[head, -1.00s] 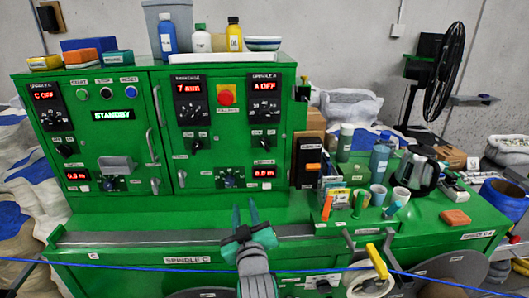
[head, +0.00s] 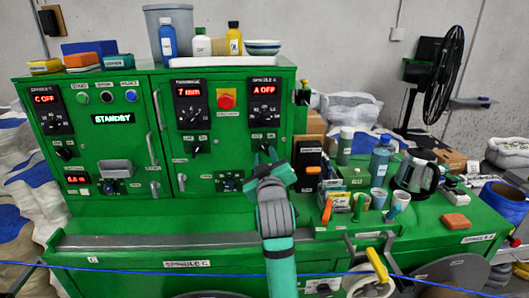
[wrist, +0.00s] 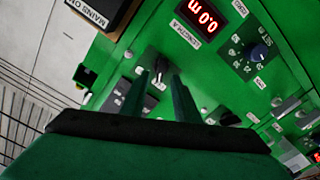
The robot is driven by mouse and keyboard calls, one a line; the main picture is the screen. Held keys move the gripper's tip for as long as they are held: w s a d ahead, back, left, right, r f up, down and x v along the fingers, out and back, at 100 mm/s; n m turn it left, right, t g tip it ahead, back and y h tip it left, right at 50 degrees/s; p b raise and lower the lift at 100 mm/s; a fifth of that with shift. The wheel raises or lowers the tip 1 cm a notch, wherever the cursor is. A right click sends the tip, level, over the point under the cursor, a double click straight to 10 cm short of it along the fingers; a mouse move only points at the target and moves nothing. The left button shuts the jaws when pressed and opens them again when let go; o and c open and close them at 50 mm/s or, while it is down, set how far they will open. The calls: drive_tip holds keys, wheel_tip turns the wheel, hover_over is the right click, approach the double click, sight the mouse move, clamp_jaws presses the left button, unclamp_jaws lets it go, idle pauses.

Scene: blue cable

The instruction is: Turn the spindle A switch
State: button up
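The spindle A panel (head: 264,92) is on the right door of the green cabinet, and its red display reads A OFF. The black spindle A switch knob (head: 266,137) sits at the panel's lower end, just above my gripper (head: 265,153) in the head view. In the wrist view, the black knob (wrist: 156,60) shows at the tips of my gripper (wrist: 161,76). My fingers are apart, one to each side of it, and I cannot tell whether they touch it. My gripper hides part of the door below the switch.
A black mains box (head: 308,158) is close to the right of my gripper. The red emergency button (head: 226,101) is up and left. Another black knob (head: 195,145) is to the left. A blue cable (head: 200,272) crosses in front.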

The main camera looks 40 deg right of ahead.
sight(266, 149)
drive_tip(key=shift+x, duration=1.85)
drive_tip(key=shift+c, duration=0.7)
clamp_jaws()
drive_tip(key=shift+m, duration=0.3)
drive_tip(key=m, duration=1.1)
drive_tip(key=shift+s+d, duration=0.15)
drive_tip(key=shift+d, duration=0.05)
drive_tip(key=shift+m, duration=0.3)
